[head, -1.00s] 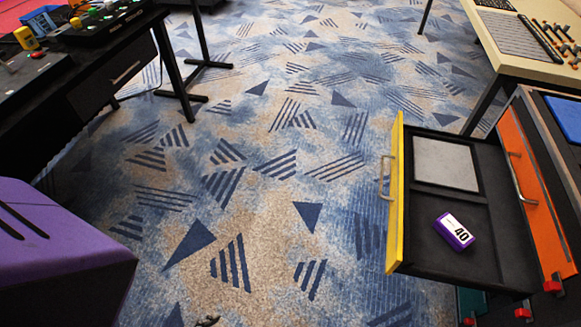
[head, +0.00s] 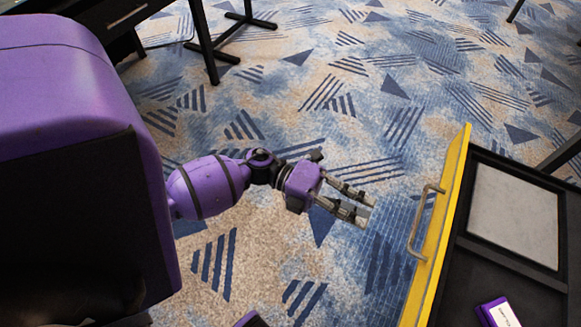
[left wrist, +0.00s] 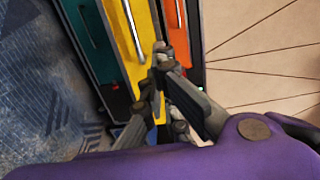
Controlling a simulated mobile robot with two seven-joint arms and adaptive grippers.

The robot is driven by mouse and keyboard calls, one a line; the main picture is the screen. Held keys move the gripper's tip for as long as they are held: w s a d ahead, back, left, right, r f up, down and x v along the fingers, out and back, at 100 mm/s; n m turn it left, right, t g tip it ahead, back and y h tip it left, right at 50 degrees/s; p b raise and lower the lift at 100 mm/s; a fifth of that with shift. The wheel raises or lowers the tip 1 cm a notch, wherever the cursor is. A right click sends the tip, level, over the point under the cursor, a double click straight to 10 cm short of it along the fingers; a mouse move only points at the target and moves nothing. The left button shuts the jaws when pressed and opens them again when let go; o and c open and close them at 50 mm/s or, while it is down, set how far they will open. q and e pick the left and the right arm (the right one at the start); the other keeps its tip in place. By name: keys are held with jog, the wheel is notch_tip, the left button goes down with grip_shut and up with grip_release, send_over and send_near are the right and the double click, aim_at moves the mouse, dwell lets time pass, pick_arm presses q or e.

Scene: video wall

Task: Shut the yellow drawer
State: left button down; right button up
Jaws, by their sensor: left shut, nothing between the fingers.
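The yellow drawer (head: 432,245) stands pulled out at the right of the head view, with a grey bar handle (head: 424,222) on its front. A pale flat panel (head: 514,215) and a purple box with a white label (head: 498,312) lie inside it. The drawer's yellow front also shows in the left wrist view (left wrist: 127,62). My left gripper (head: 367,206) is shut and empty, to the left of the handle and apart from it in the head view. Its fingers (left wrist: 160,55) overlap the yellow front in the wrist view. My right gripper is not in view.
A teal front (left wrist: 88,42) and an orange front (left wrist: 176,28) flank the yellow one in the wrist view. A black table with legs (head: 203,45) stands at the upper left. Patterned carpet (head: 330,110) is open floor between table and drawer.

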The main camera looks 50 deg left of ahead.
pick_arm(q)
jog(key=s, duration=0.1)
jog(key=b, duration=0.2)
send_near(437, 251)
jog(key=x, duration=0.6)
jog(key=shift+w+d, duration=0.1)
jog(key=shift+d, duration=0.3)
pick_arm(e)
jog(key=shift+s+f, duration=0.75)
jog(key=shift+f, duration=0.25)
